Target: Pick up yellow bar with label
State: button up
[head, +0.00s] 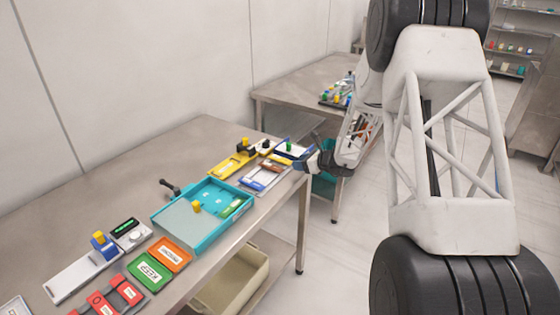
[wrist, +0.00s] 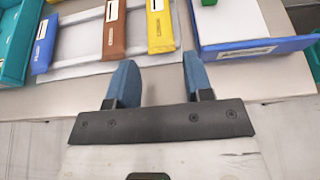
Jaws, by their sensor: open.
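In the wrist view, a yellow bar with a white label (wrist: 159,27) lies on a light grey tray (wrist: 82,38). It is the rightmost of three labelled bars, beside a brown bar (wrist: 114,30) and a blue bar (wrist: 46,45). My gripper (wrist: 160,80) has blue fingers spread apart with nothing between them. The fingertips are short of the bar's near end, on either side of its line. In the head view my gripper (head: 311,158) is at the table's right edge, by the tray (head: 264,180); the bar is too small to make out surely there.
A blue-walled holder with a label (wrist: 250,45) stands close right of the bar, with a green block (wrist: 251,3) in it. A teal tray (head: 170,217) lies farther left on the table. The table edge (wrist: 280,98) runs beneath my fingers.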

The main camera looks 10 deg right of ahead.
aim_at(284, 160)
jog(key=shift+x, duration=1.65)
jog(key=shift+f, duration=0.1)
jog(key=c, duration=0.7)
jog(key=shift+r, duration=0.2)
jog(key=shift+r, duration=0.5)
jog(key=shift+s+r, duration=0.15)
jog(key=shift+r, duration=0.45)
jog(key=shift+s+r, duration=0.2)
jog(key=shift+r, duration=0.35)
jog(key=s+a+r, duration=0.1)
jog(key=s, duration=1.4)
jog(key=shift+r, duration=0.15)
jog(key=shift+s, duration=0.15)
